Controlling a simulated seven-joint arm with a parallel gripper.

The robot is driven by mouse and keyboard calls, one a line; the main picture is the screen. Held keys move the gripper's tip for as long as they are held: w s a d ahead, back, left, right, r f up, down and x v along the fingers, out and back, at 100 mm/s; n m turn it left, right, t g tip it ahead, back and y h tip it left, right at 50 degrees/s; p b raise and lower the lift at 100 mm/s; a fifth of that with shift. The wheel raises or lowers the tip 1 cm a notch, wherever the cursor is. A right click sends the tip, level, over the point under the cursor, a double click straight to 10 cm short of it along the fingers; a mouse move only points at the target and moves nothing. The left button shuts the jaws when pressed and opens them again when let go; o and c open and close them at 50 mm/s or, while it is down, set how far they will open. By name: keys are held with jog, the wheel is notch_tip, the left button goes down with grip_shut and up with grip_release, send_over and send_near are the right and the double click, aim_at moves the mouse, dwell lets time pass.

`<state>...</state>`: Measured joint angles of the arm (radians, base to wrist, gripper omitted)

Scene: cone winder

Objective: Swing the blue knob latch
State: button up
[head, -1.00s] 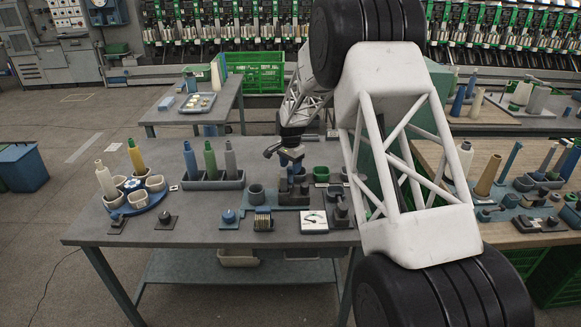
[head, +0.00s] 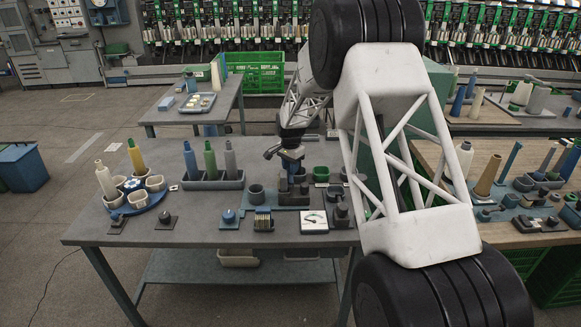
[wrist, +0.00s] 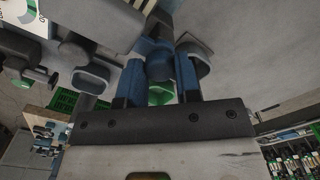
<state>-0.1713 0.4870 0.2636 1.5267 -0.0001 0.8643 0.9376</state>
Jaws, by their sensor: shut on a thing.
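My gripper (wrist: 158,78) has its two blue fingers on either side of a blue knob (wrist: 157,60) in the wrist view and is shut on it. In the head view my gripper (head: 291,172) points down at the dark fixture on a blue base plate (head: 306,201) near the table's middle. The knob is small and mostly hidden by the gripper there, so its swing angle cannot be told.
A ribbed block (head: 263,219) and a white gauge (head: 314,221) sit in front. Upright spindles in a tray (head: 213,183) stand further left. Bare tabletop (head: 200,208) lies between.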

jog(key=shift+n, duration=0.3)
jog(key=n, duration=0.8)
jog(key=shift+n, duration=0.4)
jog(key=n, duration=0.4)
jog(key=shift+n, duration=2.2)
jog(key=o, duration=0.9)
jog(key=shift+r, duration=0.15)
